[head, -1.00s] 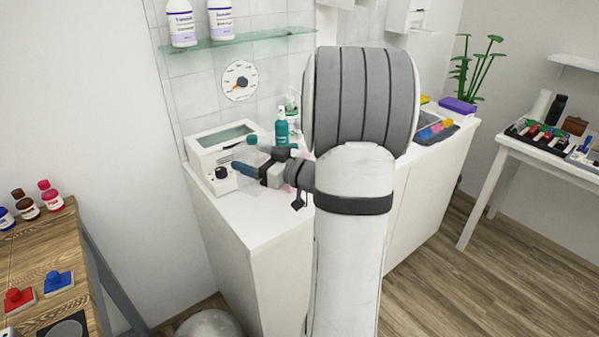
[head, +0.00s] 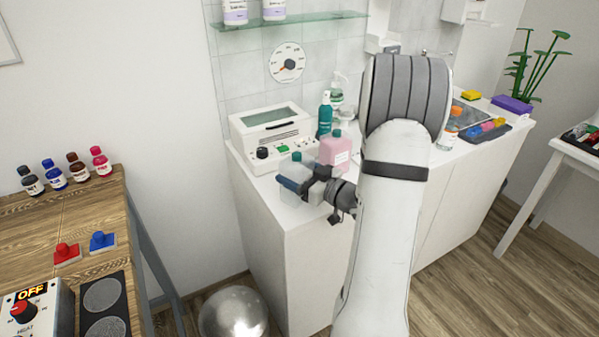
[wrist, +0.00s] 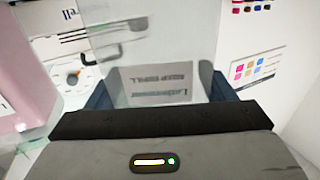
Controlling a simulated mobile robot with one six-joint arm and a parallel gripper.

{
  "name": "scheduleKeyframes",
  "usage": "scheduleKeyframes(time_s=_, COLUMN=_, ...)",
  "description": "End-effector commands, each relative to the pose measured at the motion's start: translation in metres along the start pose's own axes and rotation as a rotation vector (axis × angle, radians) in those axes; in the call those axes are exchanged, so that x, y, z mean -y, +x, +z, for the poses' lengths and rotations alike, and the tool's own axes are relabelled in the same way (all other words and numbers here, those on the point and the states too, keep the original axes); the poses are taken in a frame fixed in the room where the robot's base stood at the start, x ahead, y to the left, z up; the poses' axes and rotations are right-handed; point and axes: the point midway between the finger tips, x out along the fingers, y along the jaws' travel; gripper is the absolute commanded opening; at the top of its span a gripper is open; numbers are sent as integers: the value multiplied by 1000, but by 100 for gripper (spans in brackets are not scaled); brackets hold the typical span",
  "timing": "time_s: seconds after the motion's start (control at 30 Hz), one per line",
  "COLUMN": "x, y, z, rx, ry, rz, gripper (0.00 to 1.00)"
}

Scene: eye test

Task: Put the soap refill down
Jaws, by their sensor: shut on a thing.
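The soap refill is a clear, see-through bottle (head: 294,170) with a teal cap. My gripper (head: 297,186) is shut on it over the left end of the white counter (head: 310,217), in front of the white device. In the wrist view the clear bottle (wrist: 155,45) stands between the dark blue fingers (wrist: 160,97), its label upside down. The bottle looks about upright. Its base is partly hidden by my gripper, and I cannot tell whether it touches the counter.
A pink bottle (head: 336,150) stands close to the right of my gripper. The white device (head: 270,137) with knobs is behind. A teal spray bottle (head: 325,115) and a pump bottle (head: 338,91) stand farther back. A wooden table (head: 70,215) is at left, across a gap.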

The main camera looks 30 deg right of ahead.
Motion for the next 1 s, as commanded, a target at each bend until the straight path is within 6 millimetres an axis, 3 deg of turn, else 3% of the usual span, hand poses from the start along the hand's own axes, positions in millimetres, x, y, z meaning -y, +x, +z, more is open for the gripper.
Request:
scheduleKeyframes(time_s=0.07, x=0, y=0, z=4, rx=0, ry=0, rz=0, gripper=52)
scheduleKeyframes(time_s=0.1, x=0, y=0, z=3, rx=0, ry=0, rz=0, gripper=79)
scheduleKeyframes(time_s=0.33, x=0, y=0, z=2, rx=1, ry=0, rz=-1, gripper=97)
scheduleKeyframes(time_s=0.67, x=1, y=1, z=-3, rx=0, ry=0, rz=-2, gripper=98)
scheduleKeyframes(time_s=0.77, x=0, y=-12, z=0, rx=1, ry=0, rz=1, gripper=98)
scheduleKeyframes(time_s=1.0, x=-1, y=-64, z=0, rx=1, ry=0, rz=4, gripper=98)
